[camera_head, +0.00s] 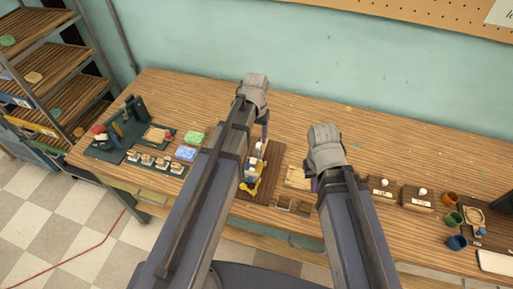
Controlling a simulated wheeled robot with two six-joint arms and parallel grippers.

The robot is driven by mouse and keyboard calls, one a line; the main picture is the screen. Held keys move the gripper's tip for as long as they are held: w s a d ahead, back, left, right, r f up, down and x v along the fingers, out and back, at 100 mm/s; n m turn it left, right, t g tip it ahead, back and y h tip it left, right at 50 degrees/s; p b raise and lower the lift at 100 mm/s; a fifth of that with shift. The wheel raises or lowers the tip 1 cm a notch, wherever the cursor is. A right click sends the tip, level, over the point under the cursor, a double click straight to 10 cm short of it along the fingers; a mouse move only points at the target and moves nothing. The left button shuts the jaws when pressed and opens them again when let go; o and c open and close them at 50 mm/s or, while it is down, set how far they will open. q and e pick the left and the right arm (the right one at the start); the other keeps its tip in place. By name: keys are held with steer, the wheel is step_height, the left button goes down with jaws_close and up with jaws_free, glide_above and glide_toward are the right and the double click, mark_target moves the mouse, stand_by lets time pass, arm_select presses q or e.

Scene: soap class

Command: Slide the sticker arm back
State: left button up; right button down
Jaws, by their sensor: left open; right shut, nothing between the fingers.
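The sticker arm cannot be told for certain at this size. A small device with a yellow part (251,184) and white pieces above it stands on a dark brown board (272,182) near the table's middle. My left gripper (265,133) is open, just above and behind this device, and my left forearm hides the device's left side. My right gripper (313,184) is shut and empty, to the right of the board, partly hidden by my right wrist. Whether either gripper touches anything cannot be seen.
A green press (128,122) stands at the table's left. Green (195,138) and blue (186,153) soaps lie right of it. A wooden tray (293,205) is right of the board. Boxes (418,198) and cups (453,219) stand at the right. The table's back is mostly clear.

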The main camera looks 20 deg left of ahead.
mark_target(256, 151)
arm_select(q)
steer(key=shift+f+b, duration=3.85)
steer(key=shift+f, duration=0.05)
arm_select(e)
steer(key=shift+f, duration=3.95)
arm_select(q)
steer(key=shift+c, duration=0.4)
arm_select(e)
steer(key=shift+r, duration=0.1)
arm_select(q)
jaws_close()
